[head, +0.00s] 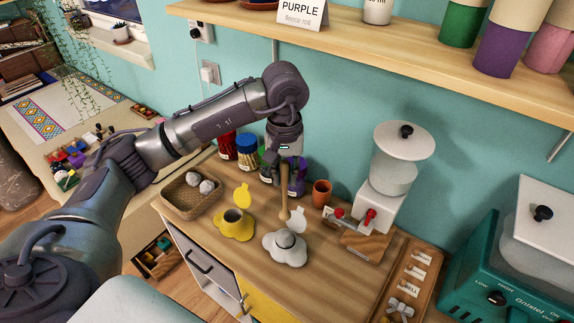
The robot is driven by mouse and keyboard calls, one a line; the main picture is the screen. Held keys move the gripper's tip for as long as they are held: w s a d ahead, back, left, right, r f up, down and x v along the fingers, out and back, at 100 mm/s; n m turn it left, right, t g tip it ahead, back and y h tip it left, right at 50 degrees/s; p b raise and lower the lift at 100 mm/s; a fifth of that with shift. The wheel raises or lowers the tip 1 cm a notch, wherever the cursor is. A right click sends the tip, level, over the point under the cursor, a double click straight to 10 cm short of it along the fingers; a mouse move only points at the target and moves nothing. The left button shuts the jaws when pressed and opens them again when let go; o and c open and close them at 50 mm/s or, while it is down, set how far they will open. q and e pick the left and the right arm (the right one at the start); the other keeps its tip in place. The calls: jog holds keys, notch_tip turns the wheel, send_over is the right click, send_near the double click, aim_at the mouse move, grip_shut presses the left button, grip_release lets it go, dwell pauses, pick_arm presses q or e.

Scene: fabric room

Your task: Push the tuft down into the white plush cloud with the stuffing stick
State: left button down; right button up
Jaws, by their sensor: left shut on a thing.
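The white plush cloud (285,258) lies on the wooden worktop with its opening facing up. A pale grey tuft (286,239) shows in that opening; how deep it sits is hard to tell. My left gripper (284,166) is shut on the wooden stuffing stick (284,195), which points down, close to upright. The stick's lower end is just above and behind the tuft in the picture, and I see a small gap between them. My right gripper is not in view.
A yellow plush piece (235,229) with an open top stands left of the cloud. A wicker basket (176,205) holds grey tufts. Jars, a terracotta pot (321,192) and a white machine (385,190) stand behind. A wooden tray (408,272) lies right. The worktop front is clear.

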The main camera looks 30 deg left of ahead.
pick_arm(q)
jog(key=b, duration=0.3)
send_over(285, 215)
jog(key=shift+w+f, duration=0.2)
jog(key=shift+f, duration=3.5)
jog(key=shift+b, duration=0.4)
jog(key=shift+f+b, duration=2.05)
jog(key=shift+b, duration=0.15)
jog(key=shift+s, duration=0.1)
jog(key=shift+r, duration=0.2)
jog(key=shift+r+p, duration=2.75)
jog(key=shift+r, duration=2.6)
